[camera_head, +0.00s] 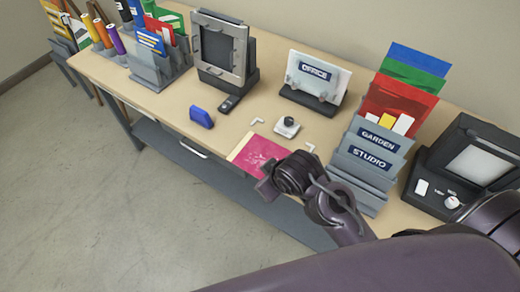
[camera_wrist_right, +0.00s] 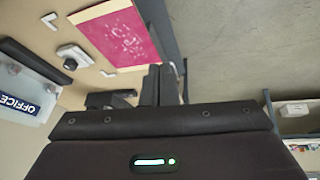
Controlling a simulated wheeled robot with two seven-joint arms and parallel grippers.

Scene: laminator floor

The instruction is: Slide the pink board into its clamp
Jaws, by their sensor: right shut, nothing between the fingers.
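The pink board (camera_head: 256,154) lies flat on the tabletop by its front edge, with a pale strip along its left end. It also shows in the right wrist view (camera_wrist_right: 122,36). A small white block with a dark knob (camera_head: 287,126) sits just behind it, between pale corner brackets (camera_head: 257,121); I take this for the clamp. It shows in the wrist view too (camera_wrist_right: 75,55). The board lies apart from it. My right gripper (camera_head: 267,188) is shut and empty, above the table's front edge near the board's near corner, partly hiding the board. My left gripper is out of view.
An OFFICE sign stand (camera_head: 312,82) is behind the clamp. A grey GARDEN and STUDIO file rack (camera_head: 362,165) stands to the right, with a black machine (camera_head: 465,165) beyond. A blue block (camera_head: 201,117) lies left. The tabletop between has free room.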

